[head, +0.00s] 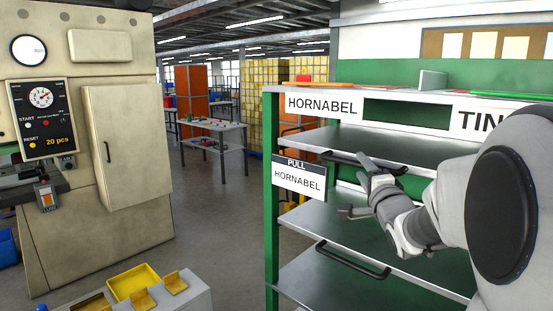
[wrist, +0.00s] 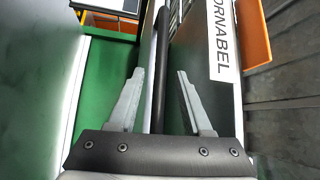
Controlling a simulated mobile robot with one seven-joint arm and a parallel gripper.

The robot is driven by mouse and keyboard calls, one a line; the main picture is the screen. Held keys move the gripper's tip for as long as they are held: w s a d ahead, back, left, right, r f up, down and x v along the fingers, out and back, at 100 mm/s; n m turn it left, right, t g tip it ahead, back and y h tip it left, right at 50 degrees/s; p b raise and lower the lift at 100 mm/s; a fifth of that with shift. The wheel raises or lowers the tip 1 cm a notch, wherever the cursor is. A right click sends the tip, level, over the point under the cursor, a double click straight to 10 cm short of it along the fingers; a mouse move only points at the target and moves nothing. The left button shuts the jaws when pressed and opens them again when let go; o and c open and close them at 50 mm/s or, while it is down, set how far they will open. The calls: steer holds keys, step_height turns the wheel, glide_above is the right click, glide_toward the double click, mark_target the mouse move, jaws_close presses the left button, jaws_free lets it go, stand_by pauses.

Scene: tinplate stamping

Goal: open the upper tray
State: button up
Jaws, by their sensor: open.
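The upper tray (head: 400,147) is a grey metal shelf in the green rack, with a black bar handle (head: 345,159) along its front edge. My gripper (head: 353,185) is open in front of that handle in the head view, one finger above the other. In the wrist view the black handle (wrist: 159,75) runs between the two spread fingers of my gripper (wrist: 162,72). The jaws are not closed on it. I cannot tell how deep the bar sits between them. My forearm hides the tray's right part.
A lower tray (head: 340,290) with its own black handle (head: 352,262) lies below. A PULL HORNABEL sign (head: 299,178) hangs at the rack's left post (head: 271,230). A beige press (head: 130,150) stands left, yellow bins (head: 133,281) in front. The aisle between is clear.

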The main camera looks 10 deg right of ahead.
steer(key=shift+w+d+r, duration=0.15)
steer(key=shift+w, duration=1.1)
jaws_close()
stand_by(0.6)
